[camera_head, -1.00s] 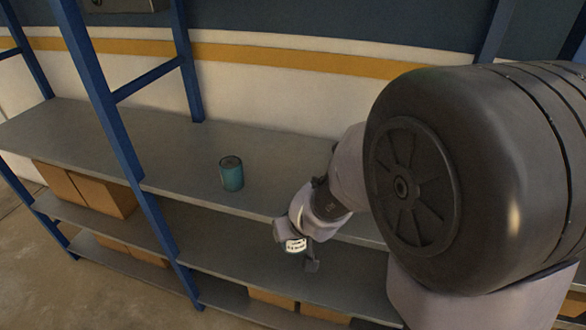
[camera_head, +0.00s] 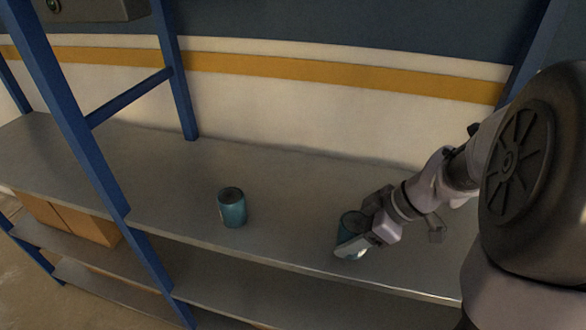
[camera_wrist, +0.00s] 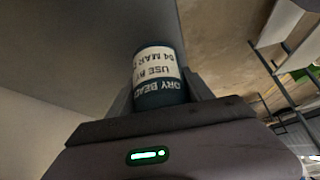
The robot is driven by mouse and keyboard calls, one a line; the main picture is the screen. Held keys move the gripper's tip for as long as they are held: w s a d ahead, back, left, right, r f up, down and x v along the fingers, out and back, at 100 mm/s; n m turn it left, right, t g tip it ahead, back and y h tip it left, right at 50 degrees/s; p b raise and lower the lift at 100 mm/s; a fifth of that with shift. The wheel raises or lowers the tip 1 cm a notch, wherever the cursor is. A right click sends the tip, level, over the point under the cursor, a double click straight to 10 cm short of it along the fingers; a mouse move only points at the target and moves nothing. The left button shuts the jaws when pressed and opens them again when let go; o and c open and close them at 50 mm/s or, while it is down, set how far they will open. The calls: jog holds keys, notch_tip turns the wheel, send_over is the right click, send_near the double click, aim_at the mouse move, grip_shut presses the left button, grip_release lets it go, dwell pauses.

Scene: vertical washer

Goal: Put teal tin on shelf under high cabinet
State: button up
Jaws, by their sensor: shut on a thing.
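My gripper (camera_head: 362,240) is shut on a teal tin (camera_head: 347,229) at the front right of the upper grey shelf board (camera_head: 290,190). The held tin looks roughly upright; I cannot tell if its base touches the board. In the wrist view the tin (camera_wrist: 160,75) sits between the fingers, dark teal with a white printed label that reads upside down. A second teal tin (camera_head: 232,207) stands upright on the same board, left of my gripper. A grey cabinet (camera_head: 90,10) hangs at the top left, partly cut off by the frame.
A blue rack post (camera_head: 85,140) stands left of the second tin, with a diagonal brace (camera_head: 130,97) behind. Cardboard boxes (camera_head: 75,222) sit on the lower shelf at left. The board left of the post and behind both tins is clear.

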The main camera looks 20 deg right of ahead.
jog(key=w, duration=0.6)
jog(key=shift+w+f+b, duration=0.35)
jog(key=shift+w+f, duration=0.15)
jog(key=shift+f, duration=0.2)
jog(key=shift+f+b, duration=0.85)
jog(key=shift+f, duration=0.5)
jog(key=shift+f, duration=0.2)
jog(key=o, duration=1.6)
jog(key=shift+r, duration=0.1)
